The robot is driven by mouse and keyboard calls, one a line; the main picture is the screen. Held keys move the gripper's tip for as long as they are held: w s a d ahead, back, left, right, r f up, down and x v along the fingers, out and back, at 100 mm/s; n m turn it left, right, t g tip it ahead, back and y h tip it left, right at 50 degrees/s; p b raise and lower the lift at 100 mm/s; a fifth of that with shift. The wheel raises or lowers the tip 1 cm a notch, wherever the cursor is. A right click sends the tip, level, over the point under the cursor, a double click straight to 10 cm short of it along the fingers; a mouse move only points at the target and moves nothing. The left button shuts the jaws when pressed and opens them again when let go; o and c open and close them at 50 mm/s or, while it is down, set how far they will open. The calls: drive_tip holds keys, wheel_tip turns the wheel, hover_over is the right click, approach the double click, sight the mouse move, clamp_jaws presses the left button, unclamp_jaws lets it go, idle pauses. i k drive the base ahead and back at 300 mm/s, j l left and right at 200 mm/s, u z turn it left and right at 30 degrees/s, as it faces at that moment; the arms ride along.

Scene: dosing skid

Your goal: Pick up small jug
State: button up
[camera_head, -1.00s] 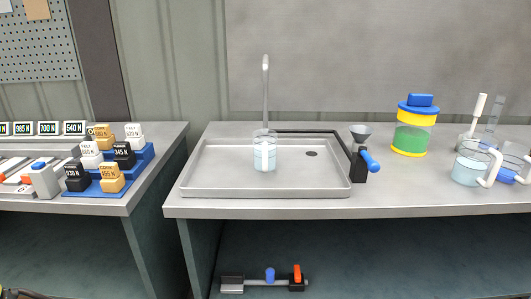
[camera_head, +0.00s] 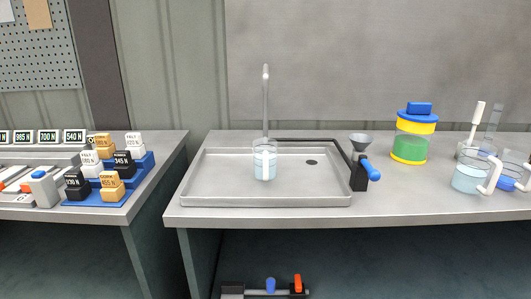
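A clear vessel (camera_head: 264,166) with pale blue liquid stands upright in the grey sink tray (camera_head: 220,201), below a tall thin spout (camera_head: 266,100). A pale vertical strip on its front could be a handle facing me; I cannot tell for sure. A clear jug (camera_head: 466,178) with pale blue liquid and a white handle stands at the right of the bench. Another clear vessel (camera_head: 516,166) stands partly behind it, near the right edge. I cannot tell which one is the small jug. My gripper is not in view.
A yellow and green canister with a blue lid (camera_head: 410,143) stands right of the tray. A funnel with a blue-handled valve (camera_head: 362,160) is at the tray's right rim.

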sight(264, 148)
drive_tip(key=i+u, duration=0.25)
drive_tip(key=i, duration=0.2)
drive_tip(key=i+l+u, duration=0.3)
drive_tip(key=i, duration=0.15)
drive_tip(key=j, duration=0.1)
